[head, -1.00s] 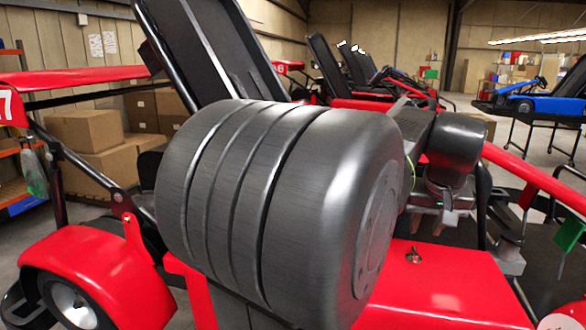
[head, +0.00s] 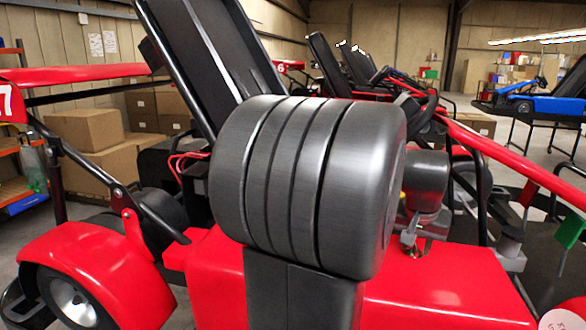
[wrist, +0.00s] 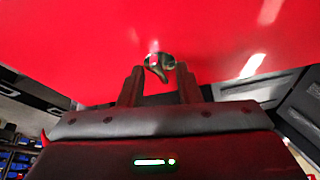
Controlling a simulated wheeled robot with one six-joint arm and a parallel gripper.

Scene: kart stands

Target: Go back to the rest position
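My gripper (wrist: 159,72) shows in the wrist view with its two dark fingers apart and nothing held between them. A small metal toggle switch (wrist: 160,62) on a red panel (wrist: 70,55) lies just beyond the fingertips, in line with the gap; I cannot tell the exact distance. In the head view the toggle switch (head: 414,249) stands on the red kart bodywork (head: 445,285). My large dark arm link fills the middle of that view and hides part of my wrist and gripper.
Red kart side bars (head: 510,160) run along the right. A red wheel guard (head: 95,265) is at lower left, with cardboard boxes (head: 85,130) behind. A blue kart (head: 530,100) sits on a stand at far right. A green tag (head: 568,230) hangs at the right.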

